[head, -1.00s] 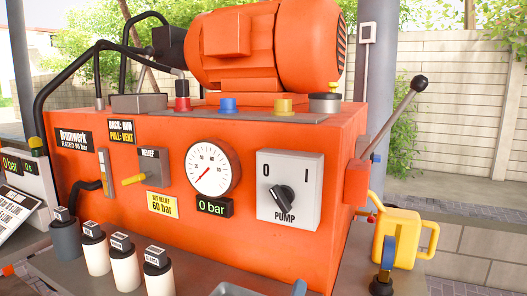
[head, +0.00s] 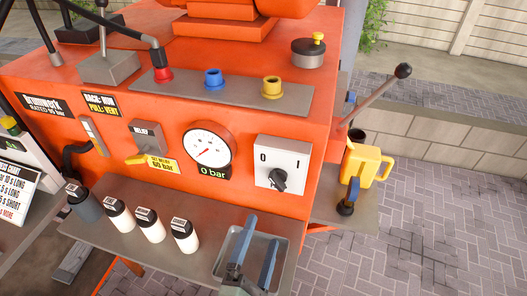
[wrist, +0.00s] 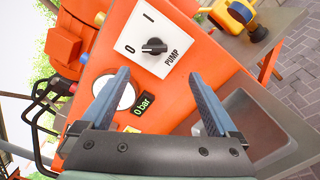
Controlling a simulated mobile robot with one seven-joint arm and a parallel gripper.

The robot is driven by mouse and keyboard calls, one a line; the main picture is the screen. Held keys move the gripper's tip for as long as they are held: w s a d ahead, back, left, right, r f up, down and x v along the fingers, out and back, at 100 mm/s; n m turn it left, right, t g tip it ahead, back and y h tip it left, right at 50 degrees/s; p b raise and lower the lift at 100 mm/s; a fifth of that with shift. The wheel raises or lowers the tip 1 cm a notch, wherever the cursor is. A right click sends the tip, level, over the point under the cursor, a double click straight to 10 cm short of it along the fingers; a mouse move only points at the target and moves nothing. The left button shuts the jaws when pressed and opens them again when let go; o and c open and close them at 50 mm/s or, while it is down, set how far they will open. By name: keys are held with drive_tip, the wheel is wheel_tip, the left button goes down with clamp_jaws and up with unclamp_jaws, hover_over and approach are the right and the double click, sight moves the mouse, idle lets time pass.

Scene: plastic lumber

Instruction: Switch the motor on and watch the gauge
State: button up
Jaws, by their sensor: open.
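The orange machine carries a white pump switch plate (head: 295,158) marked 0 and I. Its black knob (head: 278,179) appears turned toward 0; the knob also shows in the wrist view (wrist: 154,46). The round gauge (head: 207,146) has a red needle pointing low left, and the display (head: 213,171) below it reads 0 bar. My gripper (head: 263,231) is open and empty, below the switch in the head view. In the wrist view its two blue fingers (wrist: 161,73) are spread below the knob, with the gauge partly hidden behind the left finger.
A grey tray (head: 224,266) lies on the shelf behind my gripper. Several labelled bottles (head: 150,226) stand left of it. The yellow relief lever (head: 136,159) is left of the gauge. A yellow can (head: 367,164) and a long lever (head: 374,90) are at the right.

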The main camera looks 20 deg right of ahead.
sight(276, 186)
drive_tip(key=shift+n, duration=0.5)
drive_tip(key=p+x, duration=0.1)
drive_tip(key=x, duration=0.3)
drive_tip(key=p+x, duration=0.1)
drive_tip(key=x, duration=0.3)
drive_tip(key=r+p+x, duration=0.1)
drive_tip(key=x, duration=0.3)
drive_tip(key=shift+w, duration=0.25)
drive_tip(key=c, duration=1.4)
